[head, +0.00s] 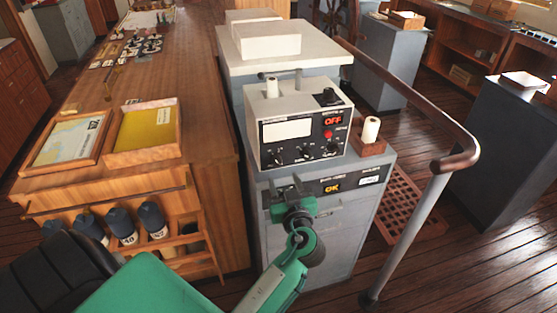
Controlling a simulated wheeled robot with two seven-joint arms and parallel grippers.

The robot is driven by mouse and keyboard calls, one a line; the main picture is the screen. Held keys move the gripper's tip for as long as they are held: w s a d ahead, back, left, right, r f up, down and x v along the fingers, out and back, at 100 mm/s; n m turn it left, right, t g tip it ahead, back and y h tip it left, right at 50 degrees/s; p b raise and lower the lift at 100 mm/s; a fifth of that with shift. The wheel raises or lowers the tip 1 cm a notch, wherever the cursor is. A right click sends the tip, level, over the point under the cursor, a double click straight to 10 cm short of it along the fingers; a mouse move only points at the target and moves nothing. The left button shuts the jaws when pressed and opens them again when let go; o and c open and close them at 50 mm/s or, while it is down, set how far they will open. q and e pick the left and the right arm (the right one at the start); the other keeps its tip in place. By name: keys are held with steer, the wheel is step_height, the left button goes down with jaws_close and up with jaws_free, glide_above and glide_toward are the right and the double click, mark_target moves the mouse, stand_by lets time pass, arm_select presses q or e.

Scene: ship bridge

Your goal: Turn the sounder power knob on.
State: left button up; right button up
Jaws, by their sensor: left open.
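The sounder (303,125) is a light grey box with a black front panel, standing on a grey cabinet (345,230). Its panel has a pale blank window, a lit red OFF sign (333,120), a red button and a row of small black knobs (305,152) along the bottom. My left gripper (288,190) is open and empty, below the sounder and in front of the cabinet's upper face. My right gripper is out of view.
An amber OK display (332,187) is on the cabinet face. A white roll (371,129) stands in a wooden holder right of the sounder. A curved wooden handrail (430,110) on a grey post is at right. A wooden chart counter (160,80) is at left.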

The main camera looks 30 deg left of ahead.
mark_target(278, 163)
arm_select(q)
steer(key=p+x, duration=0.2)
steer(key=x, duration=0.4)
steer(key=shift+w+r, duration=0.1)
steer(key=shift+w+a, duration=0.4)
steer(key=shift+a, duration=0.1)
steer(key=shift+c, duration=0.9)
steer(key=c, duration=0.8)
